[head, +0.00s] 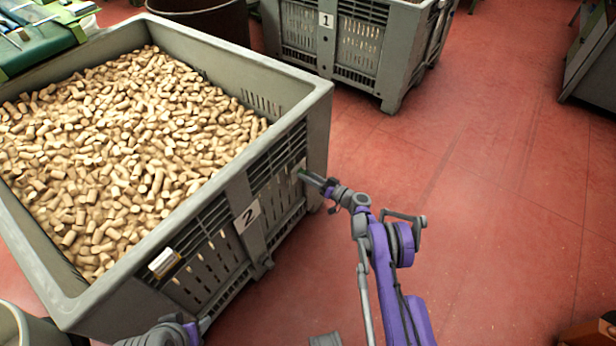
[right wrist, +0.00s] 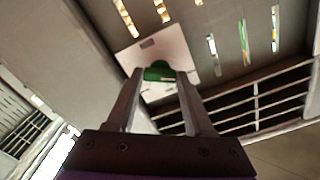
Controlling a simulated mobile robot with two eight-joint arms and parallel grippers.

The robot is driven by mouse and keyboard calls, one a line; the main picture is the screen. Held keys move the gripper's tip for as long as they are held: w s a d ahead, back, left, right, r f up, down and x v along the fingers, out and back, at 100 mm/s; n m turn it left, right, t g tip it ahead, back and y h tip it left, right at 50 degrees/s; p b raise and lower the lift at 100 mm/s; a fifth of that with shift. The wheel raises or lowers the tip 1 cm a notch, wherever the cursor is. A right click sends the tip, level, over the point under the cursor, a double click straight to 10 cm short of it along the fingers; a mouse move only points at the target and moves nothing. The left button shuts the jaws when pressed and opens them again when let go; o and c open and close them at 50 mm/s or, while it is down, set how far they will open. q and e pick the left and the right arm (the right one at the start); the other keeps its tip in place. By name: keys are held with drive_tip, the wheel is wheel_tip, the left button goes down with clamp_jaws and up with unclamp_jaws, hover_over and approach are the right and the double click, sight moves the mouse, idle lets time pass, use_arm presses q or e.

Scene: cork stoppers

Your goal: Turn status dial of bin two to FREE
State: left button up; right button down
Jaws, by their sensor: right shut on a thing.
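Bin two (head: 318,118) is a large grey slatted crate, full of cork stoppers (head: 130,140), with a white "2" label (head: 247,215) on its near side. My right gripper (head: 303,173) reaches the right end of that side. In the right wrist view, its two fingers (right wrist: 161,85) are shut on the green status dial (right wrist: 158,70), one finger on each side. The dial sits on a pale plate (right wrist: 172,45) fixed to the bin wall. The dial's markings and pointer cannot be read.
A second grey bin labelled "1" (head: 326,19) stands behind. A round brown container (head: 215,22) is at the back. A white and yellow item (head: 164,263) is on bin two's near side.

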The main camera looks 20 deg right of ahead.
drive_tip(key=shift+m+b, duration=3.35)
drive_tip(key=shift+m, duration=2.35)
drive_tip(key=shift+c, duration=1.4)
unclamp_jaws()
drive_tip(key=p+v, duration=0.1)
drive_tip(key=v, duration=1)
drive_tip(key=shift+p, duration=0.35)
